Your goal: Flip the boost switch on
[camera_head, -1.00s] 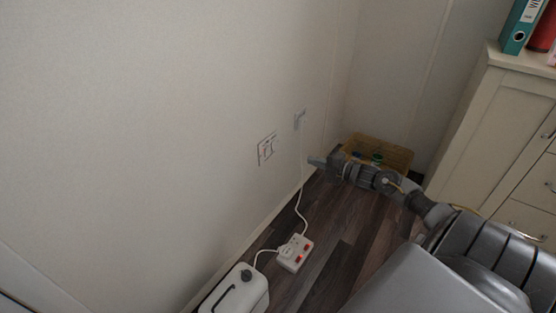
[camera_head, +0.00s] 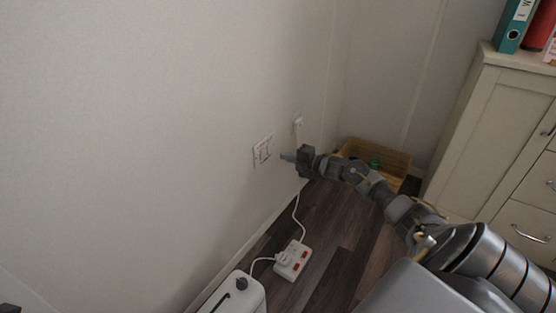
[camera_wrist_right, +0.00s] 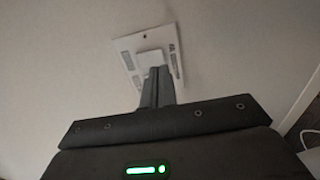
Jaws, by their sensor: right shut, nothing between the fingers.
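A white wall plate with switches (camera_head: 264,150) is fixed to the wall in the middle of the head view. It also shows in the right wrist view (camera_wrist_right: 126,48), tilted, with its lower middle hidden behind my fingers. My right gripper (camera_head: 284,156) is shut and empty, its tip just right of the plate in the head view. In the wrist view the shut fingers (camera_wrist_right: 158,76) point at the plate's middle. I cannot tell whether they touch it, nor which way the switch is set.
A white socket with a plug (camera_head: 298,123) is on the wall to the right. Its cable runs to a power strip (camera_head: 292,260) on the floor, beside a white container (camera_head: 240,296). A yellow crate (camera_head: 392,160) and a cabinet (camera_head: 500,140) stand at the right.

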